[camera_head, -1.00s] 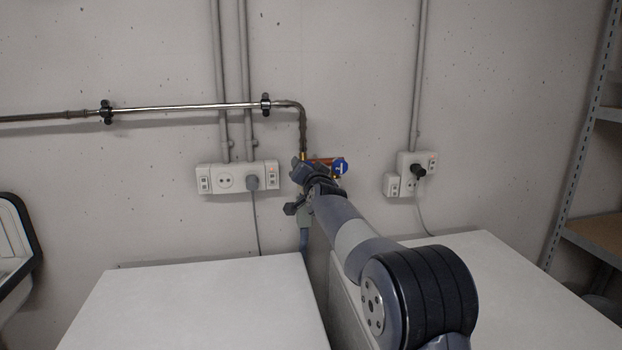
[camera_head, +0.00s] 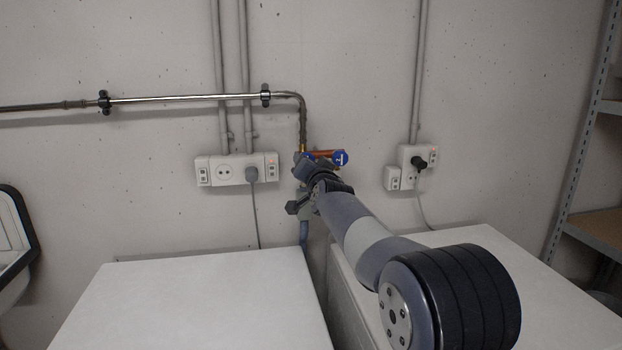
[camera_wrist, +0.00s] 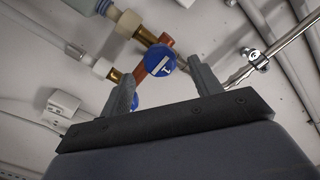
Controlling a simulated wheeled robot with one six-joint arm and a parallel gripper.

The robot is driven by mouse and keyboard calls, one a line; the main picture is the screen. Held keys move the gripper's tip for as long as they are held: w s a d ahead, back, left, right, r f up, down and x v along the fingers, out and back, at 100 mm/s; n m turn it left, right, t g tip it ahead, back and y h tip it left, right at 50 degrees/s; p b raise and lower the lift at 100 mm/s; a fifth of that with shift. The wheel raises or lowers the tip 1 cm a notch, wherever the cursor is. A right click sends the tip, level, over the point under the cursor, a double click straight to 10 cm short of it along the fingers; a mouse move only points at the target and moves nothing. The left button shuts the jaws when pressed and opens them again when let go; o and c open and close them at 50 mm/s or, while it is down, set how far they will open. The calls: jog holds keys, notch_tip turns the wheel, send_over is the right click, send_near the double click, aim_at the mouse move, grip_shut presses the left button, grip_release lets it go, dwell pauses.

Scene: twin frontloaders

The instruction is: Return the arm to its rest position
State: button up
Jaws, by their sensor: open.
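My arm reaches from the lower right toward the wall, over the gap between two white machine tops. My gripper (camera_wrist: 163,78) is open, with its two fingers apart and nothing between them in its grip. In the wrist view a blue round valve knob (camera_wrist: 161,61) on a copper-coloured fitting shows beyond the fingertips. A second blue knob is partly hidden behind the left finger. In the head view the blue knob (camera_head: 340,158) shows just above and to the right of my wrist. The fingertips are hard to make out there.
The left white machine top (camera_head: 190,300) and the right white machine top (camera_head: 540,290) are bare. A metal pipe (camera_head: 190,98) runs along the wall. A left socket box (camera_head: 225,169), a right socket box (camera_head: 405,170) and a metal shelf (camera_head: 600,225) flank the arm.

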jog(key=s+d+b, duration=0.1)
jog(key=s+b, duration=0.1)
jog(key=s, duration=0.4)
jog(key=w+p, duration=0.1)
jog(key=w, duration=0.2)
jog(key=w+a+p, duration=0.1)
jog(key=w+p, duration=0.1)
jog(key=w, duration=0.2)
jog(key=w+a+p, duration=0.1)
jog(key=w+p, duration=0.1)
jog(key=w, duration=0.1)
jog(key=shift+w+r, duration=0.15)
jog(key=shift+w+n+p, duration=0.25)
jog(key=shift+n+p, duration=0.05)
jog(key=shift+p, duration=0.05)
jog(key=n+p, duration=0.1)
jog(key=n, duration=0.3)
jog(key=shift+s, duration=0.1)
jog(key=n+p, duration=0.3)
jog(key=n, duration=0.2)
jog(key=shift+p, duration=0.4)
jog(key=n+p, duration=0.6)
jog(key=shift+p, duration=0.35)
jog(key=shift+n+p, duration=0.8)
jog(key=shift+n, duration=0.1)
jog(key=shift+f, duration=0.2)
